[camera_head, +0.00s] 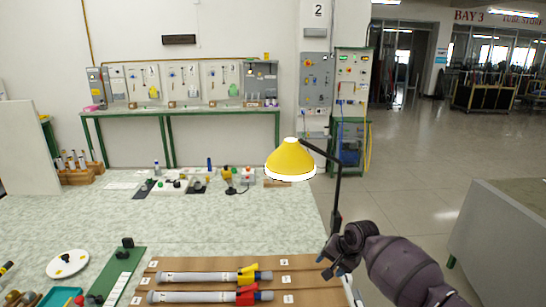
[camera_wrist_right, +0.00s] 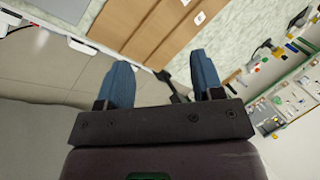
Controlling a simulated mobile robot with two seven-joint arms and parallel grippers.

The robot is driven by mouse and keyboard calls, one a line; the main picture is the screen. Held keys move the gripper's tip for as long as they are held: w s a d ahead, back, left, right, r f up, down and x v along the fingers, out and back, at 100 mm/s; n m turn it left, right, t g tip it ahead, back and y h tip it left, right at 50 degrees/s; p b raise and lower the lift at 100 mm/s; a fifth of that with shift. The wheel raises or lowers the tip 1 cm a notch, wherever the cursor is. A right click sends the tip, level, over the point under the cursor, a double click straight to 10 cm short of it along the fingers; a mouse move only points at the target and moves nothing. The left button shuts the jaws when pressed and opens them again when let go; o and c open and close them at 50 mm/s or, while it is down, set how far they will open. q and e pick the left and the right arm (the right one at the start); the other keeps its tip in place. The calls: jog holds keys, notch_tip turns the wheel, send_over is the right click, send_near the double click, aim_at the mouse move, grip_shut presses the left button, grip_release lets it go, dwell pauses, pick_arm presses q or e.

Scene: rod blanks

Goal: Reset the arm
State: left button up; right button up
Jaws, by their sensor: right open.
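My right gripper (camera_head: 334,265) is at the right front edge of the table, just right of the brown wooden board. In the right wrist view its two blue fingers (camera_wrist_right: 162,82) are spread apart with nothing between them. Two grey rods (camera_head: 195,278) lie on the board, one with a yellow clamp-like piece (camera_head: 249,273) and the other with a red one (camera_head: 247,295). The gripper is apart from both rods. My left gripper is not in view.
A yellow lamp (camera_head: 290,158) on a black arm stands at the table's right edge. A green plate (camera_head: 118,275) and white disc (camera_head: 67,263) lie left of the board (camera_head: 310,262). The table's middle (camera_head: 200,225) is clear. Open floor lies to the right.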

jog(key=s+r+n+t+b, duration=0.1)
jog(key=s+r+n+t, duration=0.1)
jog(key=s+n+t, duration=0.75)
pick_arm(q)
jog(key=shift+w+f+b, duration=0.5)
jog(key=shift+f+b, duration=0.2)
jog(key=shift+b, duration=0.3)
pick_arm(e)
jog(key=s+d+f+m+h, duration=0.1)
jog(key=s+d+f, duration=0.2)
jog(key=s, duration=0.6)
jog(key=s+d+f+m+g+h, duration=0.1)
jog(key=s+d+f, duration=0.3)
jog(key=s, duration=0.6)
jog(key=s+d+f+m+h, duration=0.1)
jog(key=s+d+f+h, duration=0.1)
jog(key=s+f, duration=0.5)
jog(key=s+d, duration=0.1)
jog(key=s, duration=0.2)
jog(key=shift+d+f+g, duration=0.25)
jog(key=shift+f+g, duration=0.1)
